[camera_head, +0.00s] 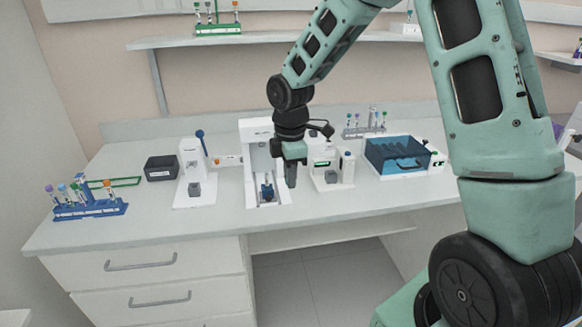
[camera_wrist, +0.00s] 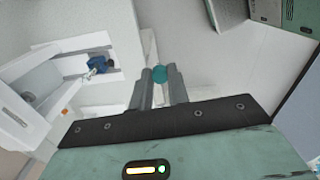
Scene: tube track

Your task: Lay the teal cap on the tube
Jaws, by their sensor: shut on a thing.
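My gripper (camera_wrist: 160,82) is shut on the teal cap (camera_wrist: 160,73), which shows as a small round piece between the two fingertips in the wrist view. In the head view my gripper (camera_head: 291,178) hangs over the counter, just right of a white device's open bay, and the cap cannot be made out. In that bay a small blue holder (camera_head: 267,191) carries what looks like an upright tube (camera_head: 267,180). The holder also shows in the wrist view (camera_wrist: 101,65), left of the fingertips and apart from the cap. The tube's top is too small to make out clearly.
The white device (camera_head: 255,134) stands close on the left. A white instrument (camera_head: 330,165) stands on the right, with a blue-lidded box (camera_head: 397,154) beyond. A blue tube rack (camera_head: 90,209) is at far left. The counter's front strip is clear.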

